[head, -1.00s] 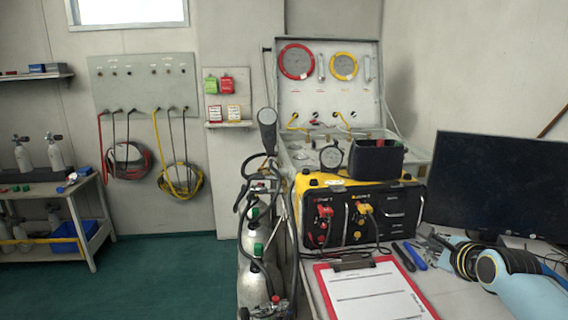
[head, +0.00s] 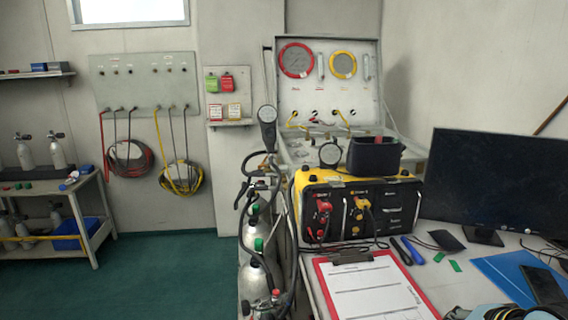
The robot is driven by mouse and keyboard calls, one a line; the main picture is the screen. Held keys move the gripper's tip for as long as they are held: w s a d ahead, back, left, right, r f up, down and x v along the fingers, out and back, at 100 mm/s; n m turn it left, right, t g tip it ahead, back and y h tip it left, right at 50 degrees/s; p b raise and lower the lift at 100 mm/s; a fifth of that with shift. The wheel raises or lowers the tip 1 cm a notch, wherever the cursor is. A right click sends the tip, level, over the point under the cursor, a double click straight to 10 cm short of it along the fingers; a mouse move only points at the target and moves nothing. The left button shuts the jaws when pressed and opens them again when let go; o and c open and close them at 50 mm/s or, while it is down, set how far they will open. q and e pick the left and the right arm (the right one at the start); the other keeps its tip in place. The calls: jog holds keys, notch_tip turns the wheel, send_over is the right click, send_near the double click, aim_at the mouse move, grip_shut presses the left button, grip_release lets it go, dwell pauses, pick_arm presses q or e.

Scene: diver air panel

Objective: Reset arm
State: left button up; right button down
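Part of my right arm (head: 540,314) shows at the bottom right edge, over the front of the desk; most of it is cut off by the frame. A small grey piece (head: 456,313) beside it at the bottom edge may belong to its gripper, but the fingers cannot be made out. My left gripper and arm are not in view. The yellow and black air panel box (head: 408,225) stands on the desk, with a red valve (head: 322,210) and a yellow valve (head: 360,210) on its front.
A red clipboard (head: 372,290) lies before the box. A black-handled and a blue-handled tool (head: 413,252), green pieces (head: 455,266) and a blue folder (head: 508,275) lie to its right. A monitor (head: 500,185) stands behind. Gas cylinders (head: 257,280) stand left of the desk.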

jog(key=s+r+n+g+h, duration=0.1)
jog(key=s+r+n+g, duration=0.15)
jog(key=s+n, duration=0.6)
jog(key=s+r+n+g, duration=0.2)
jog(key=s+r+n, duration=0.15)
jog(key=s, duration=0.95)
notch_tip(320, 180, down, 32)
jog(key=d+b, duration=0.2)
jog(key=b, duration=0.6)
jog(key=s+f+g+b, duration=0.1)
jog(key=s+f+b, duration=0.2)
jog(key=s+f, duration=0.7)
jog(key=s+f+g+b, duration=0.1)
jog(key=s+f+b, duration=0.3)
jog(key=s+f, duration=0.6)
notch_tip(320, 180, down, 6)
jog(key=shift+s+d+f+b, duration=0.2)
jog(key=shift+d+b, duration=0.1)
jog(key=shift+d, duration=0.15)
jog(key=shift+g, duration=0.25)
